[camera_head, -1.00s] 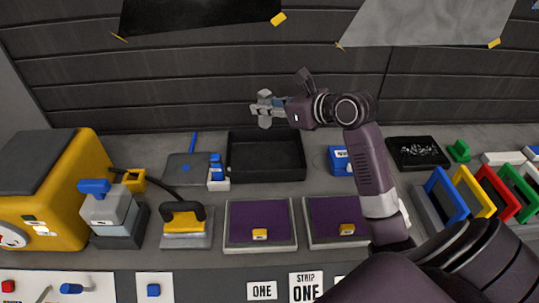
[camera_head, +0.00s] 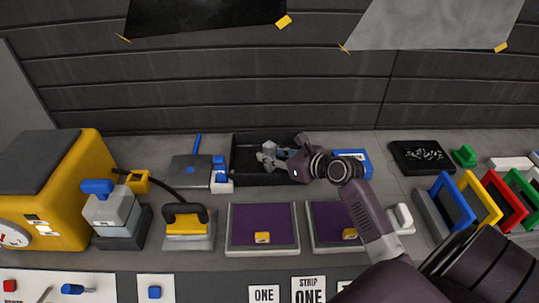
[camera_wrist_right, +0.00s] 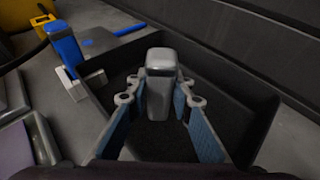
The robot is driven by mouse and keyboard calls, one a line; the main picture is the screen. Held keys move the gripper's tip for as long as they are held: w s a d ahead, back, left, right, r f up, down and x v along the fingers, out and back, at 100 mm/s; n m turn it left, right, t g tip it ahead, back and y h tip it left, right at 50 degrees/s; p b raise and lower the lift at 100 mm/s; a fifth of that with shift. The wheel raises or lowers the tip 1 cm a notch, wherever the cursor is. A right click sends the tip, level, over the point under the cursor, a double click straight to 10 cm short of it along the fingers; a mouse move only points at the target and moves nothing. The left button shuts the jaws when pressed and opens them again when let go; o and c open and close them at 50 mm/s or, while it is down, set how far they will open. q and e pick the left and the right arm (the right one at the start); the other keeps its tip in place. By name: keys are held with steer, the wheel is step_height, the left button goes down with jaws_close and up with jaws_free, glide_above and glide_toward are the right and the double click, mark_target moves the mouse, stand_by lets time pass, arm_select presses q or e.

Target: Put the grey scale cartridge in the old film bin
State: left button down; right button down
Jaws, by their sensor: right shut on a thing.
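The grey scale cartridge (camera_head: 268,150) is gripped by my right gripper (camera_head: 274,157), over or inside the black open bin (camera_head: 239,147) at the back middle of the bench. In the right wrist view the cartridge (camera_wrist_right: 160,75) stands upright between the two fingers of my right gripper (camera_wrist_right: 159,98). The bin's walls (camera_wrist_right: 235,95) surround it there, and the dark floor shows below. I cannot tell whether the cartridge touches the floor. My left gripper is not in view.
Left of the bin stand a blue-and-white bottle holder (camera_head: 220,180) and a grey plate (camera_head: 190,170). A blue box (camera_head: 352,160) is just right of the bin. Two purple-topped trays (camera_head: 262,228) lie in front. A yellow machine (camera_head: 50,190) stands at far left.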

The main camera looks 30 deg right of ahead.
steer(key=c, duration=1.7)
jaws_free()
steer(key=shift+f, duration=0.1)
steer(key=shift+s, duration=0.15)
steer(key=v, duration=1.2)
steer(key=shift+b, duration=0.4)
